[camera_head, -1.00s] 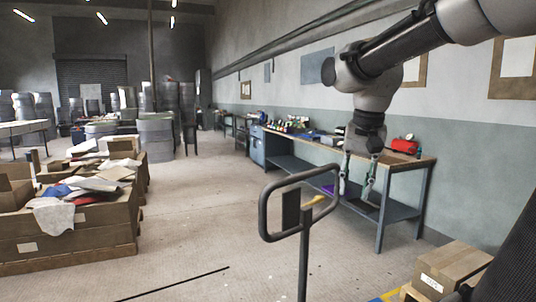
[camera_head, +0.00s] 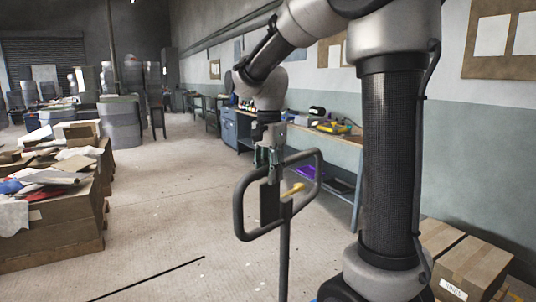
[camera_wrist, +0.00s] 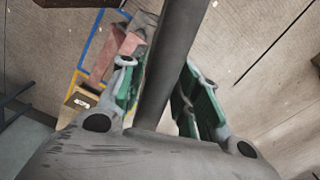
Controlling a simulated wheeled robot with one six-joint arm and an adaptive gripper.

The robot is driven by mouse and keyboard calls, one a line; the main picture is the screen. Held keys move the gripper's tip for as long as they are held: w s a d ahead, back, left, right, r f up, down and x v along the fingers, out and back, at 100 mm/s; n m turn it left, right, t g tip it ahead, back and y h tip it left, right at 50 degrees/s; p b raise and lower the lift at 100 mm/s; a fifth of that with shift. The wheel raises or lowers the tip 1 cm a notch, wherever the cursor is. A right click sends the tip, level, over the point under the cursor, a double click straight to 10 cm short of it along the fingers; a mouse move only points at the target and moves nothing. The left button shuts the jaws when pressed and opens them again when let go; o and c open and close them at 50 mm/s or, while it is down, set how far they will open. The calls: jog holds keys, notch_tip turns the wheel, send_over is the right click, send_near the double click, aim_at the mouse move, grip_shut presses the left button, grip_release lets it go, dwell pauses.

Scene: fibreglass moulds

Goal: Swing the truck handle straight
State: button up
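The truck handle is a dark grey tubular loop (camera_head: 238,212) on a thin upright post (camera_head: 284,262), standing tilted in the head view. A dark plate sits inside the loop, with a yellow piece beside it. My gripper (camera_head: 268,160) points down at the top bar of the loop, at its left half. In the wrist view the grey bar (camera_wrist: 174,60) runs between my two green-padded fingers, which stand apart on either side of it. I see no clear grip on the bar. The truck's base is hidden in the head view.
Cardboard boxes (camera_head: 465,262) stand at the lower right, beside my arm. A workbench (camera_head: 345,140) with tools runs along the right wall. A crate (camera_head: 60,232) heaped with material stands at the left. The floor (camera_head: 165,205) between crate and handle is clear.

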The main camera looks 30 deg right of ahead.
jog(key=shift+f, duration=2.25)
jog(key=shift+c, duration=0.2)
grip_shut()
